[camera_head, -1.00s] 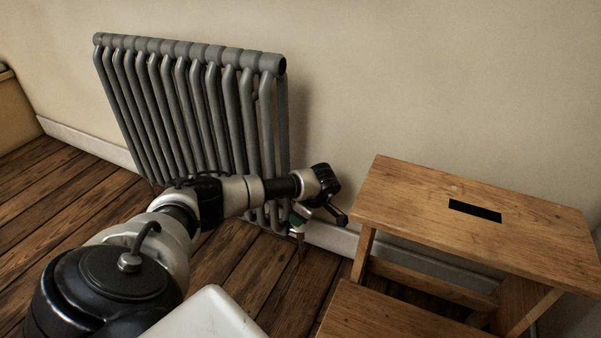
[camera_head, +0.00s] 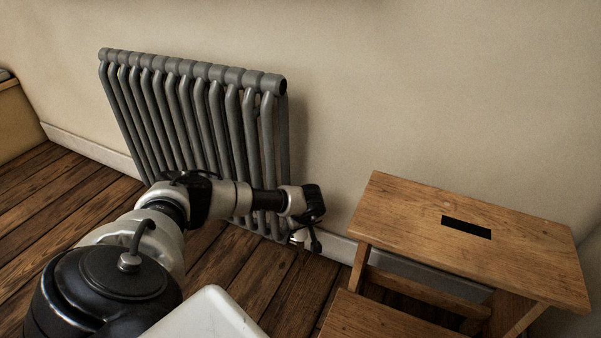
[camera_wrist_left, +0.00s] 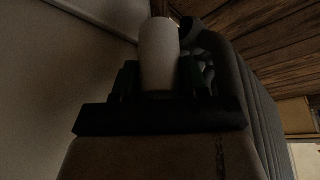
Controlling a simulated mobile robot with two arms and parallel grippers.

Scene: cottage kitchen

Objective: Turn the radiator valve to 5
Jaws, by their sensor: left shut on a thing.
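The radiator valve (camera_wrist_left: 158,45) is a pale, plain cylinder in the left wrist view. My left gripper (camera_wrist_left: 158,78) is shut on it, with one dark finger on each side. In the head view the left gripper (camera_head: 298,238) is at the lower right corner of the grey radiator (camera_head: 195,120), where the valve is mostly hidden behind my wrist. No scale numbers on the valve are readable. My right gripper is not in view.
A wooden step stool (camera_head: 400,215) stands close to the right of my left wrist. A pale wall and skirting board (camera_head: 338,247) run behind the radiator. The wooden floor (camera_head: 60,215) is clear at the left.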

